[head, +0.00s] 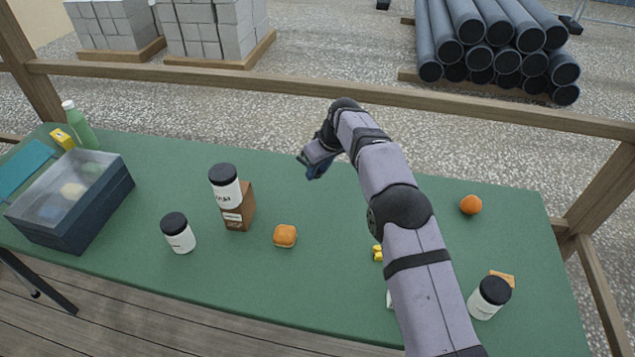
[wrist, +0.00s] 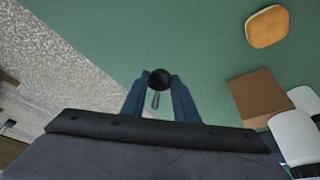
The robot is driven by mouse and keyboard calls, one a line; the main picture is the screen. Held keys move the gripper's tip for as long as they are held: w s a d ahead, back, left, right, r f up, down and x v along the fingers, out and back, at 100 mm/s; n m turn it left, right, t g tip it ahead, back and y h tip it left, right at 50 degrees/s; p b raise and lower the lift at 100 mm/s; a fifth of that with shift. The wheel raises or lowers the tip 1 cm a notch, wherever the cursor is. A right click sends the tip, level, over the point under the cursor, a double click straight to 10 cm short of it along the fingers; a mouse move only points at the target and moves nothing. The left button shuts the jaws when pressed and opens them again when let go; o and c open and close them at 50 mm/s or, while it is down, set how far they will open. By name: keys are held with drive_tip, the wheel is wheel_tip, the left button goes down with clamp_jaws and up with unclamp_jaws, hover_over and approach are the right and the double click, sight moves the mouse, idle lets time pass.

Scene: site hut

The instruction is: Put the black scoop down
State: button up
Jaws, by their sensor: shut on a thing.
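My gripper (head: 317,168) is over the back part of the green table (head: 330,280), with my arm reaching in from the front right. In the wrist view my gripper (wrist: 160,88) has its two blue fingers shut on the black scoop (wrist: 160,79). The scoop's round black end and a short thin grey part show between the fingertips. In the head view the scoop cannot be made out behind the fingers. How far the scoop is above the table is hard to tell.
A brown box (head: 240,208), a white jar with a black lid (head: 179,234) and a bun (head: 285,236) stand left and front of my gripper. A dark bin (head: 100,212) is at the far left. An orange (head: 471,204) lies right. The table's back-middle is clear.

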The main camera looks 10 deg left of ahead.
drive_tip(key=shift+d+r, duration=0.1)
drive_tip(key=shift+r, duration=1.4)
